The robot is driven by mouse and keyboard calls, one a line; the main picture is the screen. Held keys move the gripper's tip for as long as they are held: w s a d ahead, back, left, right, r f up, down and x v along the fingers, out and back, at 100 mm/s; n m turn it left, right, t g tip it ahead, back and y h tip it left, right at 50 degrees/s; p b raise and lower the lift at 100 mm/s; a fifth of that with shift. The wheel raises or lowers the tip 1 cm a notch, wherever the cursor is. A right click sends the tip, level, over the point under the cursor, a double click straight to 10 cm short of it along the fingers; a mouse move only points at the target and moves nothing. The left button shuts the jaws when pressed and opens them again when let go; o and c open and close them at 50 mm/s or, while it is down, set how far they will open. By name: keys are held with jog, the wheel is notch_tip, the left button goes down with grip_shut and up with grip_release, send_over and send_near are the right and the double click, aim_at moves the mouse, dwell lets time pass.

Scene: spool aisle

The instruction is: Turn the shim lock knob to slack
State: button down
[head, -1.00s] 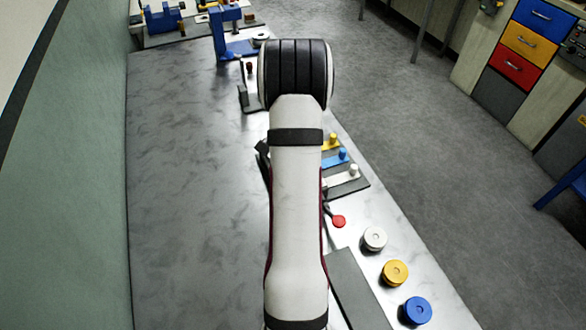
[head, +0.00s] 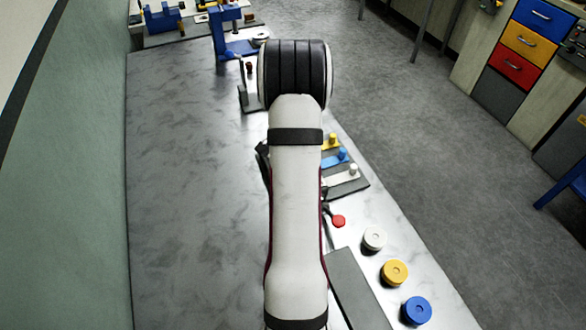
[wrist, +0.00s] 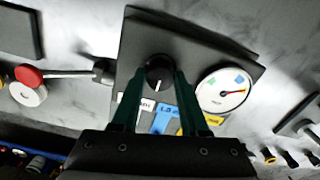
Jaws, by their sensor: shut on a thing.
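In the wrist view a round black knob (wrist: 158,70) sits on a dark grey panel (wrist: 190,35). A white pointer line on it points toward the picture's bottom, slightly left. My gripper (wrist: 160,77) is shut on the knob, one green finger on each side. White, blue (wrist: 166,118) and yellow (wrist: 187,127) labels lie below the knob, partly hidden by the fingers. A round white dial (wrist: 223,91) on the panel has its needle pointing right, below a blue mark. In the head view my arm hides the knob and gripper.
A red-knobbed lever (wrist: 28,77) reaches to the panel's left side in the wrist view. In the head view, white (head: 373,238), yellow (head: 395,272) and blue (head: 416,310) spools stand on the bench's right side. The left of the bench (head: 190,200) is clear.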

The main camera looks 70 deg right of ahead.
jog(key=n, duration=0.9)
jog(key=shift+w+n, duration=0.1)
jog(key=shift+n, duration=0.2)
jog(key=n, duration=0.5)
jog(key=shift+n, duration=2.5)
jog(key=shift+c, duration=2.1)
grip_release()
jog(key=shift+r, duration=0.1)
